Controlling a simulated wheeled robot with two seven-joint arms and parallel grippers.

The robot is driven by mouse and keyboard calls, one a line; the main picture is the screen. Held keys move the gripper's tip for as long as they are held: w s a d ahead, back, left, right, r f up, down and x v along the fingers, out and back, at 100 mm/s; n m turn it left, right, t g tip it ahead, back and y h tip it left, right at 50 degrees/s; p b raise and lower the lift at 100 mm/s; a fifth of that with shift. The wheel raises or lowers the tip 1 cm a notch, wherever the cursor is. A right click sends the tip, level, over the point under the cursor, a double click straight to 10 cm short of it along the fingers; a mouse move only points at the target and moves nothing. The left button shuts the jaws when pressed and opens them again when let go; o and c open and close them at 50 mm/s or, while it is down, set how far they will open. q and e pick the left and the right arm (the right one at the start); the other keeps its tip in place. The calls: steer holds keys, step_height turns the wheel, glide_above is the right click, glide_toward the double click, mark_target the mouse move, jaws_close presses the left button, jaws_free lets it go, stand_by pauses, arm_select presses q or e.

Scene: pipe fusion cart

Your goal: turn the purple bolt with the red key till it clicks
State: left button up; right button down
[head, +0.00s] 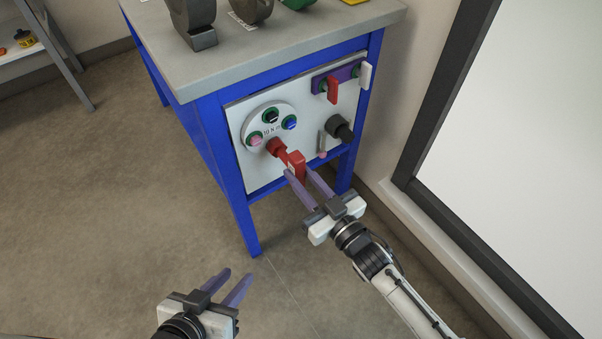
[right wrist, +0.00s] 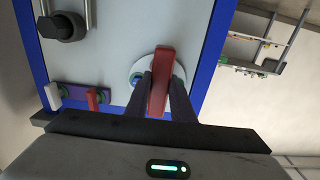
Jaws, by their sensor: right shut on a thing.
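The red key (head: 297,163) reaches from my right gripper (head: 300,173) to the lower part of a round white plate (head: 283,131) on the cart's front panel. My right gripper is shut on its handle, which also shows between the fingers in the right wrist view (right wrist: 159,82). The key's head (head: 276,147) is at the plate and hides what is behind it. Around the plate show a pink bolt (head: 254,139), a blue bolt (head: 290,122) and a dark bolt (head: 270,115). No bolt is clearly purple. My left gripper (head: 237,276) is open and empty over the floor.
A purple rack (head: 345,75) on the panel holds another red handle (head: 332,91) and a white one (head: 365,75). A black knob (head: 341,128) and a grey lever (head: 322,140) sit right of the key. The blue cart leg (head: 243,225) stands left; floor there is clear.

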steer(key=shift+r+m+p, duration=0.15)
steer(key=shift+m+p, duration=0.3)
steer(key=shift+m, duration=1.05)
steer(key=shift+m+p, duration=0.4)
steer(key=shift+m, duration=1.1)
